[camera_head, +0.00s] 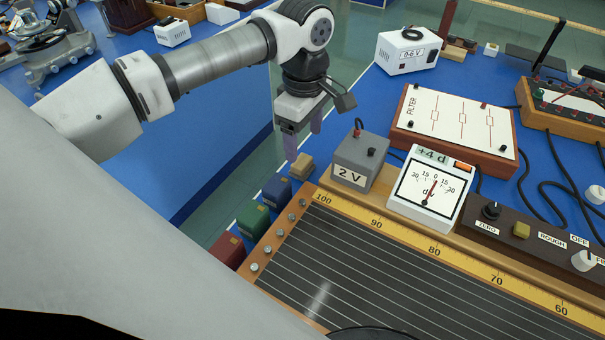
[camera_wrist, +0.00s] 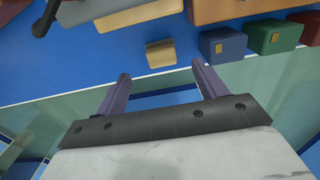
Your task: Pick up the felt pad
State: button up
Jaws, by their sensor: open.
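A small tan block (camera_head: 302,165), which looks like the felt pad, lies on the blue bench top near its edge, left of the grey 2 V box. In the wrist view the tan block (camera_wrist: 160,54) lies just beyond the fingertips, roughly centred between them. My gripper (camera_head: 302,141) is open and empty, pointing down near the block and apparently above it. In the wrist view both purple fingers of my gripper (camera_wrist: 161,70) are spread wide with nothing between them. The exact height gap cannot be told.
Blue (camera_head: 277,191), green (camera_head: 254,220) and red (camera_head: 229,249) blocks stand in a row along the bench edge. The 2 V box (camera_head: 361,160) and the slide-wire board (camera_head: 400,270) are close on the right. A floor gap separates another blue bench on the left.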

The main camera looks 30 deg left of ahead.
aim_at(302, 161)
notch_tip(302, 161, down, 7)
jog(key=b, duration=0.4)
jog(key=shift+s+a+f, duration=0.1)
jog(key=shift+a+f, duration=0.05)
jog(key=shift+f, duration=0.05)
jog(key=shift+r, duration=0.1)
jog(key=c, duration=1.1)
jog(key=shift+o, duration=0.2)
jog(key=shift+r, duration=0.1)
notch_tip(302, 161, up, 20)
jog(key=p, duration=1.3)
jog(key=shift+p, duration=0.4)
